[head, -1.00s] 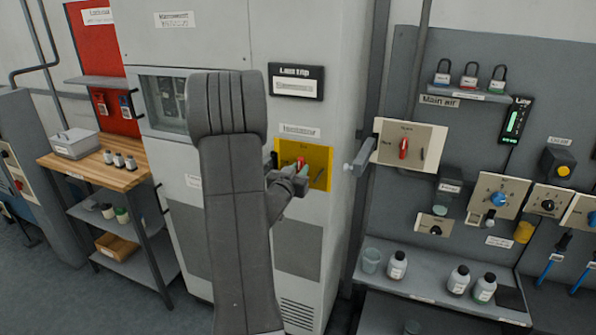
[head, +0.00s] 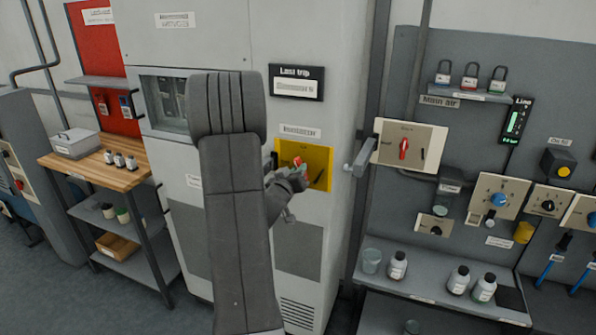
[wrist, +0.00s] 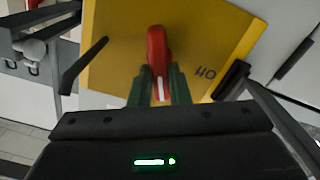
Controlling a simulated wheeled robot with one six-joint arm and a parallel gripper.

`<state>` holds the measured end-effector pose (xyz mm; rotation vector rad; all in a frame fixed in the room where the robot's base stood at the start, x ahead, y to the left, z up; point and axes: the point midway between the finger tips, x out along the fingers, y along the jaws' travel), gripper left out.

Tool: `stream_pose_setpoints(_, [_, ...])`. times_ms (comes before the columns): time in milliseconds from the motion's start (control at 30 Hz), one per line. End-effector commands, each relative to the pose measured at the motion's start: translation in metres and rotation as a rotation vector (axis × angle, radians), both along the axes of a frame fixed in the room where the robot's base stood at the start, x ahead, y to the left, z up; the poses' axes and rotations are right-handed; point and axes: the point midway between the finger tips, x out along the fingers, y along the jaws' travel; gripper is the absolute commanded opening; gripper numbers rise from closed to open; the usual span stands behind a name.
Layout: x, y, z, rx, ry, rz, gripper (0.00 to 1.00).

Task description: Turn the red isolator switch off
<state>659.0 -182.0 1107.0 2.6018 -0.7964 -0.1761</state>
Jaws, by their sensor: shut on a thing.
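The red isolator switch (head: 297,161) sits on a yellow plate (head: 322,158) on the grey cabinet front. In the wrist view its red handle (wrist: 157,45) stands between my green fingertips, and the yellow plate (wrist: 115,30) looks tilted against it. An upside-down "OFF" mark (wrist: 205,72) shows on the plate beside the handle. My gripper (head: 294,175) is shut on the handle; in the wrist view the fingers (wrist: 159,85) press on both its sides. Part of the switch is hidden behind my gripper in the head view.
Another red switch (head: 404,148) is on a beige panel (head: 425,138) to the right, with a grey lever (head: 360,160) beside it. A black "Last trip" display (head: 296,82) is above the yellow plate. A wooden-topped bench (head: 120,178) stands left.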

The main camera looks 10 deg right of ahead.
Motion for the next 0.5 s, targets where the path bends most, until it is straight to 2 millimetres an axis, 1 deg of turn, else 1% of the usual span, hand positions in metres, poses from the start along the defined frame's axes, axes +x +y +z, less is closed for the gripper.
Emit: stream_pose_setpoints(500, [0.0016, 0.0028, -0.0014, -0.407, 0.277, 0.001, 0.0])
